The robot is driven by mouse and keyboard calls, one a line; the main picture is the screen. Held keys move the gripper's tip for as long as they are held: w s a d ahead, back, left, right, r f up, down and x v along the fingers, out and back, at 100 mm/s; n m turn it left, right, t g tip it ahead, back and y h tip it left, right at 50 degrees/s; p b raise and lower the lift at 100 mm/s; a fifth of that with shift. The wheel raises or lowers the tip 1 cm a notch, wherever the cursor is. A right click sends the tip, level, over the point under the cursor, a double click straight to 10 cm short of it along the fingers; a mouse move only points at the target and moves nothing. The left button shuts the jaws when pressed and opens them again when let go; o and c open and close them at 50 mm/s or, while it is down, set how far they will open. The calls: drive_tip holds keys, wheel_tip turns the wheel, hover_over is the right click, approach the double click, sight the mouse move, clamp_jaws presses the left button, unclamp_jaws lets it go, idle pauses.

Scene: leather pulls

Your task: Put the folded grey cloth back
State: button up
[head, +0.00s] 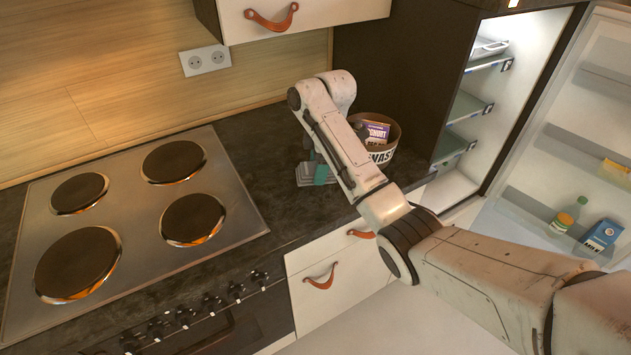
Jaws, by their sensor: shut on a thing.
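The folded grey cloth (304,180) shows as a small grey patch on the dark worktop, left of a round bin. My gripper (319,174) is at the cloth, mostly hidden behind my own forearm, with a teal part showing at its end. It is shut on the cloth. I cannot tell whether the cloth rests on the worktop or is slightly above it.
A round labelled bin (383,156) with a purple carton (377,131) inside stands just right of my arm. The hob (130,218) fills the left worktop. The fridge (476,110) stands open at right, its door (567,150) swung out. Drawers (318,301) below are shut.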

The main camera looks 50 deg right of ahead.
drive_tip(key=shift+w+f, duration=0.35)
drive_tip(key=shift+f+p, duration=0.45)
drive_tip(key=shift+f, duration=1.15)
drive_tip(key=o, duration=0.9)
drive_tip(key=shift+f, duration=0.15)
drive_tip(key=shift+o, duration=0.2)
drive_tip(key=r, duration=0.3)
drive_tip(key=r+p, duration=0.1)
drive_tip(key=r, duration=0.3)
drive_tip(key=d+r+p, duration=0.1)
drive_tip(key=r, duration=0.2)
drive_tip(key=shift+s+r, duration=0.35)
drive_tip(key=shift+s, duration=0.05)
drive_tip(key=shift+s+d+r+p, duration=0.1)
drive_tip(key=shift+d+r+p, duration=0.05)
drive_tip(key=shift+r+p, duration=0.6)
